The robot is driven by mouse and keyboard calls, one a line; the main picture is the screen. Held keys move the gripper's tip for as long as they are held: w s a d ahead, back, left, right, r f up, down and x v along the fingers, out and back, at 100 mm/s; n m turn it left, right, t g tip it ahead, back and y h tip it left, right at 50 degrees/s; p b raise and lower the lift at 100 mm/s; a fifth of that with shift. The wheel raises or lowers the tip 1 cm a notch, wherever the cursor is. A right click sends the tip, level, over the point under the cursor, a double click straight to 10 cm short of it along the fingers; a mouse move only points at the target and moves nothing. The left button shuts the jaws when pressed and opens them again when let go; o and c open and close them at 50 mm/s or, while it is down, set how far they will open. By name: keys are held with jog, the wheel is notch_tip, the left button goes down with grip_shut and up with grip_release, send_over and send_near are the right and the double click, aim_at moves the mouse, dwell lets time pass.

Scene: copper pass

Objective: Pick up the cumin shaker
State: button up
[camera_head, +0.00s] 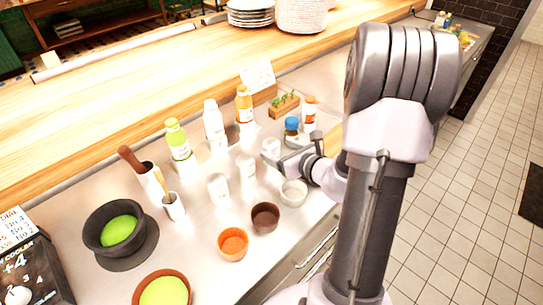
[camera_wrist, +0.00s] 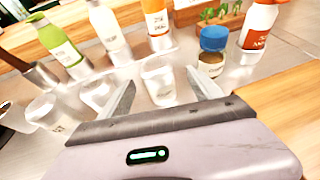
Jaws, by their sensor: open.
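In the wrist view, my open gripper (camera_wrist: 160,80) has a small pale shaker (camera_wrist: 158,72) standing upright ahead of and between its fingers. It also shows in the head view (camera_head: 271,146), beside my gripper (camera_head: 284,160). A small jar with a blue cap and brown contents (camera_wrist: 211,52) stands just right of it; in the head view it is behind the gripper (camera_head: 291,127). Two more pale shakers stand to the left (camera_head: 218,187) (camera_head: 246,168). I cannot read the labels well enough to tell which one is cumin.
Green (camera_head: 178,140), white (camera_head: 213,124) and orange (camera_head: 244,104) bottles stand behind, with a red-capped bottle (camera_head: 309,110) and a herb planter (camera_head: 284,106). Bowls (camera_head: 232,244) (camera_head: 264,218) (camera_head: 293,192) sit in front. A wooden ledge (camera_head: 120,90) runs along the back.

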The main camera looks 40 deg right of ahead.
aim_at(277, 152)
jog(key=x, duration=0.2)
jog(key=b+x, duration=0.1)
jog(key=x, duration=0.2)
jog(key=shift+s+a+f+b, duration=0.1)
jog(key=shift+a+f+b, duration=0.1)
jog(key=shift+f+b, duration=0.1)
jog(key=shift+s, duration=0.1)
jog(key=c, duration=1.5)
jog(key=shift+r, duration=0.1)
jog(key=shift+r, duration=0.1)
